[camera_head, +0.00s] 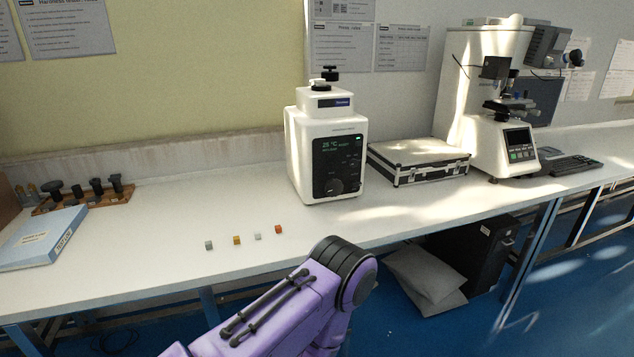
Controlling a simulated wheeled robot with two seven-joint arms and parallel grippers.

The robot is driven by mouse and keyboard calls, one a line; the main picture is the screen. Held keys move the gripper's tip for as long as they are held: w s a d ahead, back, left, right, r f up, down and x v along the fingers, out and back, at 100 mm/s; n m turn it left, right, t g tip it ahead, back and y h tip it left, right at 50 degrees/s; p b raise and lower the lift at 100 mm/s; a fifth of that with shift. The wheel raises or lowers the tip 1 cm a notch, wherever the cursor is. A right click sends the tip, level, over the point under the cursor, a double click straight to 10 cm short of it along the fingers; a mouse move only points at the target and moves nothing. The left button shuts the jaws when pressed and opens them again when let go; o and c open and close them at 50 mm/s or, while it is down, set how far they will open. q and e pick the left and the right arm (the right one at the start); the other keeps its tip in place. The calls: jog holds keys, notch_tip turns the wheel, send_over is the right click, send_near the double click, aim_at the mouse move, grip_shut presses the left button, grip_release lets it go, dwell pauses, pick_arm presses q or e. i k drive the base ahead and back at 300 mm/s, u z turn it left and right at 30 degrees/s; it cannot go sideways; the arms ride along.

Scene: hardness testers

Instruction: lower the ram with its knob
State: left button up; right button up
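A white bench machine (304,150) stands on the bench near the middle of the view. A black knob (330,73) sticks up from its top, with a black round cap (319,85) just in front. Its dark front panel (340,163) has a lit "25 °C" display and a dark dial (334,186) low down. The ram itself cannot be made out. One purple arm link of mine shows at the bottom, in front of the bench and apart from the machine. Neither gripper is in view.
Several small cubes (257,237) lie in front of the machine. A silver case (420,160) and a microscope-type tester (500,125) stand to its right. A blue binder (42,238) and a wooden rack (85,200) are at left. The bench left of the machine is mostly clear.

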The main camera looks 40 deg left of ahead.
aim_at(334, 188)
jog(key=u, duration=0.65)
jog(key=i, duration=0.7)
jog(key=u, duration=0.75)
